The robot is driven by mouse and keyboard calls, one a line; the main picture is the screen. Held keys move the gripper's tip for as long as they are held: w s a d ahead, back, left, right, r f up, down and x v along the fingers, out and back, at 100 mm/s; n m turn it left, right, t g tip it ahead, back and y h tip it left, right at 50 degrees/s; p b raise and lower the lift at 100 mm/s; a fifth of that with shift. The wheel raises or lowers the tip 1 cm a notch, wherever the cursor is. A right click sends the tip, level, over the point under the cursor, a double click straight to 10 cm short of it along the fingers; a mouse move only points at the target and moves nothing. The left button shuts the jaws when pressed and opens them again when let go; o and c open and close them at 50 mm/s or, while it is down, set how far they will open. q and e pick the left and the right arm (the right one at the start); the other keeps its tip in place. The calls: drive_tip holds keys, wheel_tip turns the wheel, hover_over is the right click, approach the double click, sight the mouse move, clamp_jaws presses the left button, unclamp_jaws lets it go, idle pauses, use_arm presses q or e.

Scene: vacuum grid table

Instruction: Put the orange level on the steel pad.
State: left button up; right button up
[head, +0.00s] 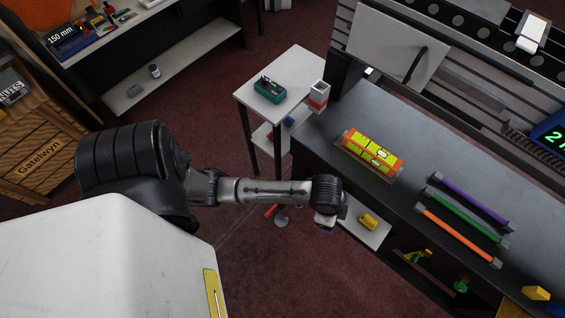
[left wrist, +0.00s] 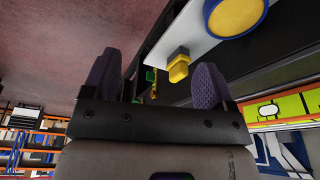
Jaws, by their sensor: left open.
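The orange level (head: 371,152), a yellow-green bar with orange ends, lies on the dark bench top (head: 420,150). It also shows at the right edge of the left wrist view (left wrist: 285,108). A thin grey edge shows under its near side; I cannot tell whether this is the steel pad, and I cannot pick the pad out elsewhere. My left gripper (head: 327,218) is beside the bench's left edge, apart from the level. In the left wrist view my left gripper (left wrist: 156,80) has its two purple fingers spread, with nothing between them. My right gripper is not in view.
Purple (head: 470,200), green (head: 467,218) and orange (head: 457,237) bars lie on the bench right of the level. A white side table (head: 299,68) holds a green box (head: 270,91). A yellow block (head: 368,221) sits on a low white shelf near my left gripper.

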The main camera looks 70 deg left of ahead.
use_arm(q)
drive_tip(key=s+a+r+n, duration=0.1)
drive_tip(key=s+n, duration=0.2)
drive_tip(key=s, duration=0.4)
drive_tip(key=s+a+r+n+t+y, duration=0.1)
drive_tip(key=s+r+n, duration=0.1)
drive_tip(key=s, duration=0.5)
drive_tip(key=shift+a+r+n, duration=0.25)
drive_tip(key=shift+a+n, duration=0.05)
drive_tip(key=shift+n, duration=0.1)
drive_tip(key=shift+f, duration=0.1)
wheel_tip(320, 180, down, 43)
drive_tip(key=b, duration=4.3)
